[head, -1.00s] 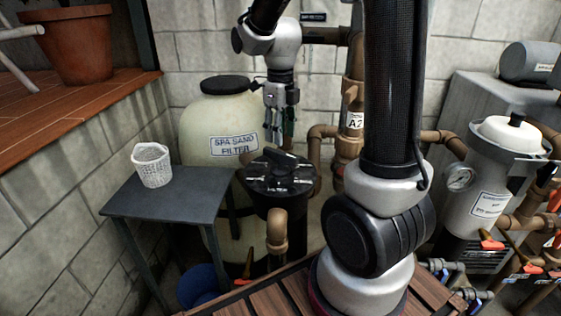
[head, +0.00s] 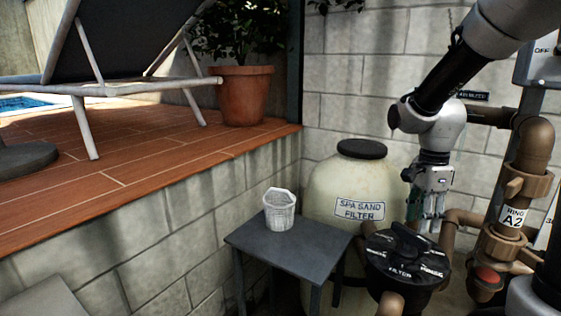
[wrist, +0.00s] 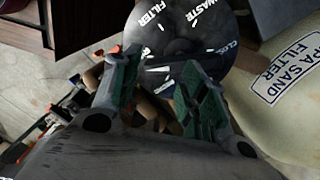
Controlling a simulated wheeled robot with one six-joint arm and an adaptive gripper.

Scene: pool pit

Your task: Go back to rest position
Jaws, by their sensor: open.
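My gripper (head: 427,222) hangs pointing down above the black valve top (head: 405,252), in front of the wall pipes in the head view. In the wrist view my gripper (wrist: 155,92) has its two green-padded fingers apart, with nothing between them. The valve top (wrist: 190,35) with its white lettering lies beyond the fingertips there. I cannot tell the exact gap between the fingers and the valve.
A white basket (head: 280,210) stands on a grey table (head: 290,250) left of the valve. The cream spa sand filter tank (head: 335,185) stands behind. Brown pipes (head: 525,175) rise at the right. A raised tiled deck (head: 130,165) is at upper left.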

